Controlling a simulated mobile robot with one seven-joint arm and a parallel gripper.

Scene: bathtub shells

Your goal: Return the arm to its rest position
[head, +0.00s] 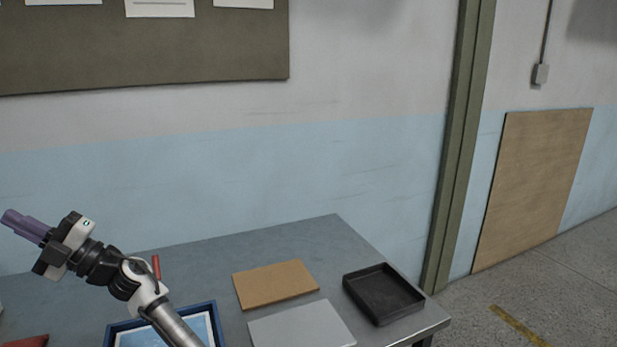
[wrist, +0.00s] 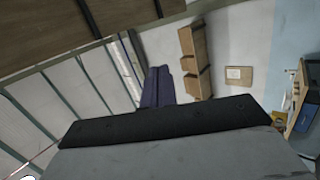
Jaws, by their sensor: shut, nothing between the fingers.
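My gripper (head: 26,227) is at the left of the head view, raised above the table and pointing up and to the left. Its purple fingers are together with nothing between them. In the wrist view the fingers (wrist: 160,87) also show close together, against the far walls of the room. My arm comes up from the bottom edge of the head view, in front of a blue-rimmed tray. No object touches the gripper.
The grey table (head: 220,250) holds a brown board (head: 275,284), a light grey panel (head: 302,328), a black tray (head: 384,292) and the blue-rimmed tray (head: 213,318). A red item (head: 27,342) lies at lower left. A thin red object (head: 156,267) stands beside my arm. The wall is behind.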

